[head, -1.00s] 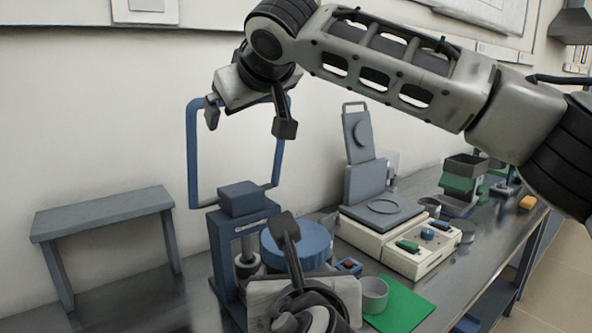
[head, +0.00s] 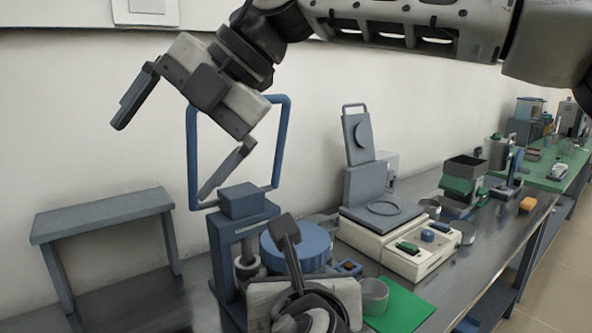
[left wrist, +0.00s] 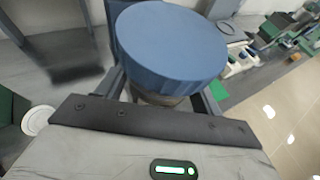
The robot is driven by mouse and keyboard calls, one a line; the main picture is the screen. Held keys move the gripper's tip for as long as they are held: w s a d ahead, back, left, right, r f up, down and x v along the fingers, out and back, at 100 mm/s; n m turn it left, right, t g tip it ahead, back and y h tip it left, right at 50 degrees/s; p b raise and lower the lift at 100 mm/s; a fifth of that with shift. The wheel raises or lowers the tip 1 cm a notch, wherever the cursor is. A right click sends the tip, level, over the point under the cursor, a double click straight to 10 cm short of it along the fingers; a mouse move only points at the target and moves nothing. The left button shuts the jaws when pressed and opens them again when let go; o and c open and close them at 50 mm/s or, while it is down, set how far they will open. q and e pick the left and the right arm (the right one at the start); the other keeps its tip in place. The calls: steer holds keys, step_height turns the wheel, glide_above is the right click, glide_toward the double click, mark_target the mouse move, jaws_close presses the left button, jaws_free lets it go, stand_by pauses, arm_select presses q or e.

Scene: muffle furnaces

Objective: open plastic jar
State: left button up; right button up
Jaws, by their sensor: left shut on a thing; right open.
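The plastic jar has a wide, round blue lid (head: 298,244), seen low in the middle of the head view. In the left wrist view the lid (left wrist: 172,42) is on top, with a narrow strip of the jar body (left wrist: 160,98) below it. My left gripper (left wrist: 165,95) is shut on the jar body under the lid, and its hand partly hides the jar in the head view. My right gripper (head: 182,135) is open and empty, up and to the left of the jar, near the wall, with its fingers spread wide.
A blue press with a tall loop handle (head: 191,150) stands left of the jar, close to my right gripper. A grey bench stand (head: 105,215) is at the left. A white instrument (head: 390,240), a grey cup (head: 375,296) and a green mat (head: 405,308) are at the right.

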steer(key=d+f+h, duration=0.1)
steer(key=d+h, duration=0.1)
steer(key=d, duration=0.2)
steer(key=w+d+f+h, duration=0.1)
steer(key=d+h, duration=0.2)
steer(key=d, duration=0.2)
steer(key=d+f+m+t+h, duration=0.1)
steer(key=d+f+h, duration=0.1)
steer(key=d+h, duration=0.1)
steer(key=shift+w+d, duration=0.25)
steer(key=shift+d, duration=0.45)
steer(key=shift+f, duration=3.85)
steer(key=c, duration=0.9)
